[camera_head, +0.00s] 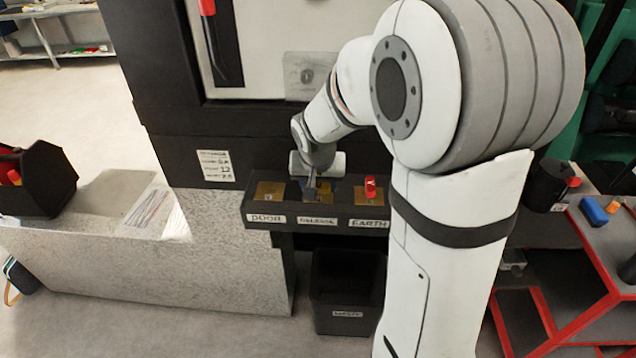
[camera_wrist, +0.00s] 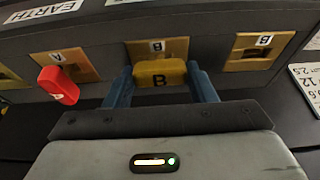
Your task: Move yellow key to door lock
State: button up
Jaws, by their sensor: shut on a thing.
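I cannot tell how far the key sits in that lock. In the head view this plate is above the middle label, which seems to read RELEASE. The door lock (camera_head: 268,195) is the brass plate above the DOOR label, left of my gripper. In the wrist view the door lock (camera_wrist: 252,53) is on the right, with no key in it.
A red key (camera_head: 370,187) stands at the EARTH lock, close right of my gripper; it shows at left in the wrist view (camera_wrist: 58,86). A black bin (camera_head: 348,290) is below the lock box. A dark cabinet (camera_head: 165,100) rises behind.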

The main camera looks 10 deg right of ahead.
aim_at(318, 184)
jog(key=shift+r+p, duration=1.5)
jog(key=shift+r, duration=1)
jog(key=shift+w+a+f+b, duration=0.1)
jog(key=shift+w+a+b, duration=0.25)
jog(key=shift+a, duration=0.7)
jog(key=shift+w+a+b, duration=0.25)
jog(key=shift+a+b, duration=0.05)
jog(key=shift+a, duration=0.7)
jog(key=shift+w+a+f+b, duration=0.1)
jog(key=shift+w+a+b, duration=0.25)
jog(key=shift+a, duration=0.7)
jog(key=shift+w+a+r+b, duration=0.15)
jog(key=shift+w+a, duration=0.1)
jog(key=shift+a, duration=0.6)
jog(key=shift+w+a+f+b, duration=0.15)
jog(key=shift+w+a, duration=0.1)
jog(key=shift+a, duration=0.6)
jog(key=shift+w+a+r+b, duration=0.15)
jog(key=shift+w+a, duration=0.1)
jog(key=shift+a, duration=0.7)
jog(key=shift+w+f+g+p, duration=0.35)
jog(key=shift+g+p, duration=0.25)
jog(key=shift+p, duration=0.95)
jog(key=shift+w+d+f+g+y+p, duration=0.4)
jog(key=shift+g+p, duration=0.3)
jog(key=shift+p, duration=0.6)
